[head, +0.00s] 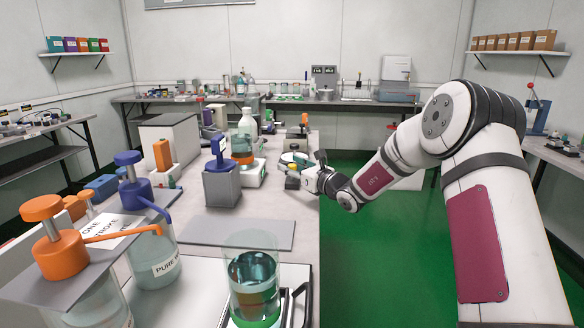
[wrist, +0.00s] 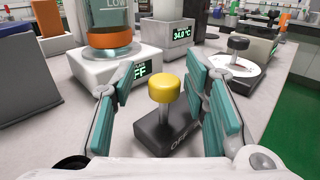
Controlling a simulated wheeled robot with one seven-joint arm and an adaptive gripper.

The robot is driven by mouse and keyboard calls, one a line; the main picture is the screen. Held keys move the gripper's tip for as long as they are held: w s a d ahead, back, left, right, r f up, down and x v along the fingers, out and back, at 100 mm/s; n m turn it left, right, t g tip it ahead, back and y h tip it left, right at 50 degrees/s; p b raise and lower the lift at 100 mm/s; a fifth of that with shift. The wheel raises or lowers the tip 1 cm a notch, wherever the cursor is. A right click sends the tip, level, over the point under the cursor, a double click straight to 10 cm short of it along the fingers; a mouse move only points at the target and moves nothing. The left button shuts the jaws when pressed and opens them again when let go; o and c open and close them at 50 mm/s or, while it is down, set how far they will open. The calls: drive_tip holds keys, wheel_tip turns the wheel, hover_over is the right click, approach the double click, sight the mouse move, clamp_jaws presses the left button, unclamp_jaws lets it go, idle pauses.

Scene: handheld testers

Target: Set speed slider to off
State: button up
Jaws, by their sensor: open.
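The slider has a yellow knob (wrist: 166,88) on a metal stalk. Its dark base (wrist: 158,135) carries a visible "OFF" label at the near end. Any other markings on the base are not readable. My gripper (wrist: 162,80) is open, with one teal-padded finger on each side of the knob and gaps between. Nothing is held. In the head view my gripper (head: 309,172) is at the bench's right side, by the dark slider base (head: 292,184). A white device (wrist: 88,69) behind the slider has a partly hidden display ending in "FF".
A beaker (wrist: 108,28) with an orange band stands on the white device. A grey unit (wrist: 172,38) reads 34.0 °C. In the head view, pump bottles (head: 150,235) and a liquid-filled beaker (head: 253,280) stand nearer.

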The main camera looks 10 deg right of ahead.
drive_tip(key=v, duration=1.2)
